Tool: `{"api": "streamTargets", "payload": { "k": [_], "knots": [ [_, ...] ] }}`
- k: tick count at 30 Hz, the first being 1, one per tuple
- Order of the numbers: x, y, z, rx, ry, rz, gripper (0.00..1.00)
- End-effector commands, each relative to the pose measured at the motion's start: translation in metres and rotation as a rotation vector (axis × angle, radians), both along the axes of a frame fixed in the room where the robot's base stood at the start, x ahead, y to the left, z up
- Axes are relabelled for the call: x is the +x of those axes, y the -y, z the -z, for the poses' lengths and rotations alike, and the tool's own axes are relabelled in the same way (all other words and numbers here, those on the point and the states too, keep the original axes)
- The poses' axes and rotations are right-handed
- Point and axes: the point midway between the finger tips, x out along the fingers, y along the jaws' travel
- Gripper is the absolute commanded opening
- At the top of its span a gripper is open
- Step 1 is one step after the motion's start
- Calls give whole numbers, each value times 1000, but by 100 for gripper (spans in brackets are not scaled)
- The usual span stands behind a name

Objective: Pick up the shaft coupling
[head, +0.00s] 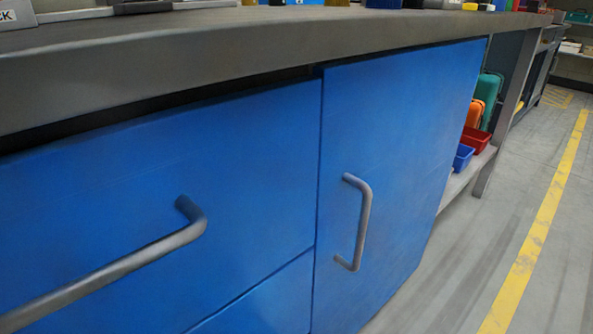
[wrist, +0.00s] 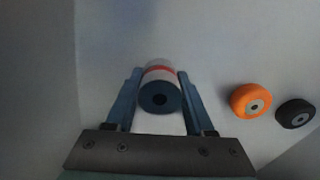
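In the wrist view a short cylinder (wrist: 159,74), which looks like the shaft coupling, has a pale body, a red band and a dark blue end face with a round hole. It lies between the two blue fingers of my gripper (wrist: 159,78), with its holed end towards the wrist. The fingers stand close along both its sides. I cannot tell whether they touch it or a thin gap is left. My gripper and the coupling do not show in the head view.
An orange wheel (wrist: 251,101) and a black wheel (wrist: 295,113) lie right of the fingers on a pale grey surface. The head view shows a grey bench top (head: 180,50) over blue cabinets (head: 390,130) with handles, bins on a shelf, and open floor at right.

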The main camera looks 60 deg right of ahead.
Motion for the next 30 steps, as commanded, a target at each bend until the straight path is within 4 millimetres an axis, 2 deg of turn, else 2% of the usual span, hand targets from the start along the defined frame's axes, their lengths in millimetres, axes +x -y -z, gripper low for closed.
{"api": "streamTargets", "payload": {
  "k": [1, 8, 20, 26, 30],
  "knots": [
    [0, 0, 0, 0, 0, 0, 42],
    [0, 0, 0, 0, 0, 0, 1],
    [0, 0, -3, 0, 1, 0, 0],
    [1, 0, -22, -1, 2, -1, 0],
    [1, 0, -45, -1, 1, -1, 0]
  ]
}}
